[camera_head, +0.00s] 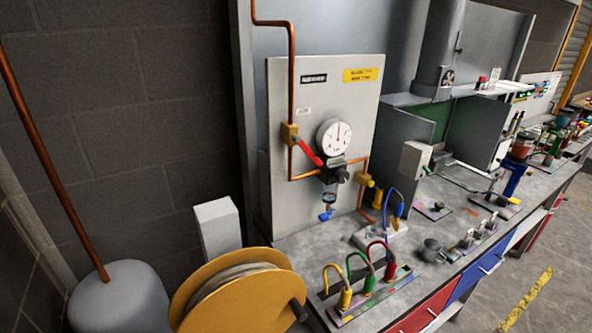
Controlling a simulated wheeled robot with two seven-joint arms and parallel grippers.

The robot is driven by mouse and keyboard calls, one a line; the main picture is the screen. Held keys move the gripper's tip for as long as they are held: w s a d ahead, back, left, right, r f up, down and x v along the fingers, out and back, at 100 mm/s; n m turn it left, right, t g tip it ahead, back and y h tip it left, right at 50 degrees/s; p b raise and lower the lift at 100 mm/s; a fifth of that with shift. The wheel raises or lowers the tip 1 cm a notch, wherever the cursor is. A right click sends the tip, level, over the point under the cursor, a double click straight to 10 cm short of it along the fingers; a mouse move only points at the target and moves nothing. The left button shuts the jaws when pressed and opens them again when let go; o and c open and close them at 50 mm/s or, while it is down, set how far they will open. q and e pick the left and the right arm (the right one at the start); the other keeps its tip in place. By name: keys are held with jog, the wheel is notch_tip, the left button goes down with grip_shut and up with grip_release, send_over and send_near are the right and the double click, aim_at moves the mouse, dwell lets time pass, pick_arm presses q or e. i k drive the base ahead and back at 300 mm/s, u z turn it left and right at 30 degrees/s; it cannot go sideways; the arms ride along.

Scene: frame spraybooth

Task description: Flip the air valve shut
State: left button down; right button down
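The air valve (290,134) is a brass-coloured block on a copper pipe, mounted on the grey panel (345,100) at the centre. Its red lever handle (309,153) slants down to the right from the valve body, at an angle to the vertical pipe. A round white pressure gauge (334,136) stands just right of the lever, above a dark regulator with a blue-ended part below. Neither of my grippers is in the picture.
A yellow hose reel (239,293) stands in front at the lower left, beside a grey tank (123,297). Hooked yellow, green and red tools (368,282) stand on a rack at the bench's front. The bench (310,240) runs to the right with several small items. The space before the panel looks clear.

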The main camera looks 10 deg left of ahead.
aim_at(303, 146)
jog(key=z, duration=0.55)
jog(key=i, duration=0.8)
jog(key=u, duration=0.35)
